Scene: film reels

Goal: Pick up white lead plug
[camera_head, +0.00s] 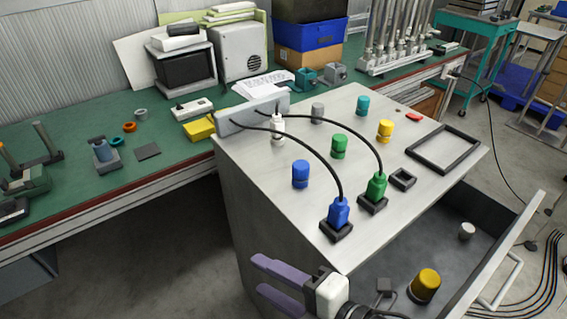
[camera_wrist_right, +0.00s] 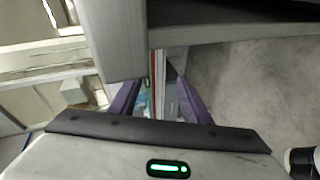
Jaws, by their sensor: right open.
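A white plug (camera_head: 278,128) stands upright on the grey sloped worktop, at its back left beside the grey lead block (camera_head: 252,115). Two black leads arc from the block to a blue plug (camera_head: 338,213) and a green plug (camera_head: 376,188), each standing in a black square base. My right gripper (camera_head: 258,275) is open and empty, in front of the worktop's left front side, well apart from the white plug. In the right wrist view my purple fingers (camera_wrist_right: 157,84) are spread with nothing held, and no plug shows. My left gripper is not in view.
Blue (camera_head: 300,174), green (camera_head: 339,146), yellow (camera_head: 385,131), teal and grey cylinders stand on the worktop. A black frame (camera_head: 443,150) lies at right. An open drawer (camera_head: 495,238) juts out in front, holding a yellow cylinder (camera_head: 424,286) and a white one (camera_head: 467,231).

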